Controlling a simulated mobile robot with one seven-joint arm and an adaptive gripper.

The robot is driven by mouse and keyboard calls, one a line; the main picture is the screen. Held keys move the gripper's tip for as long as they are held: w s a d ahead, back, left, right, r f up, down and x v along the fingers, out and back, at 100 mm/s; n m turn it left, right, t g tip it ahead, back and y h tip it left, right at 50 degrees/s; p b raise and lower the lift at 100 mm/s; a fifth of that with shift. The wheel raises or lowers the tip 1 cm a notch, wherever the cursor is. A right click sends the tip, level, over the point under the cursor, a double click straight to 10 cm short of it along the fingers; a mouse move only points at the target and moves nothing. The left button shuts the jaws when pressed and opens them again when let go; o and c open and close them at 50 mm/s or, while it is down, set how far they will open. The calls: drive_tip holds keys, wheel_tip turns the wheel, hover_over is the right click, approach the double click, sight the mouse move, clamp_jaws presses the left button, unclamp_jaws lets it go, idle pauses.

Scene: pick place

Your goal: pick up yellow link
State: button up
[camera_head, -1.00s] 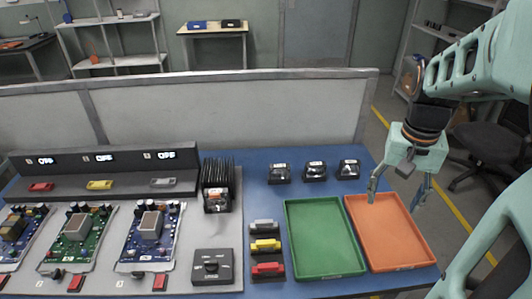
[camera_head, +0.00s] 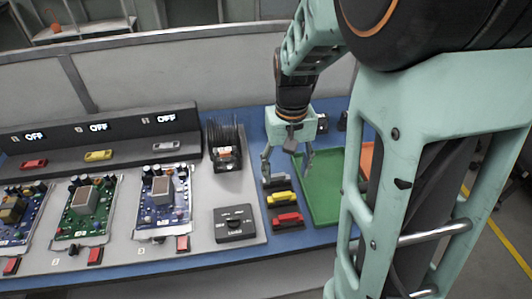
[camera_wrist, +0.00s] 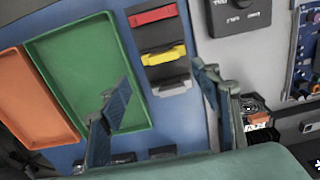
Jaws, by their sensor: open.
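The yellow link (camera_head: 281,198) lies on a dark holder on the blue table, between a grey link (camera_head: 275,181) and a red link (camera_head: 287,219). In the wrist view the yellow link (camera_wrist: 163,55) is ahead of the fingers, with the red link (camera_wrist: 152,16) farther and the grey link (camera_wrist: 172,84) nearer. My gripper (camera_head: 287,170) is open and empty, hanging over the grey-link end of the row. In the wrist view my gripper's fingers (camera_wrist: 165,95) stand wide apart on either side of the row. Another yellow link (camera_head: 98,156) sits on the dark panel at the left.
A green tray (camera_head: 318,210) is right of the row; an orange tray (camera_wrist: 30,100) lies beyond it. A black finned block (camera_head: 224,150) stands left of my gripper. A dial box (camera_head: 235,224) and several circuit boards (camera_head: 164,200) are on the left.

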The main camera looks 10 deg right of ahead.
sight(282, 194)
wheel_tip(282, 194, down, 3)
drive_tip(key=shift+f, duration=0.2)
drive_tip(key=f, duration=0.1)
drive_tip(key=f+b, duration=0.1)
drive_tip(key=f, duration=0.3)
drive_tip(key=shift+a+f, duration=0.1)
drive_tip(key=shift+a, duration=0.15)
drive_tip(key=c, duration=1.1)
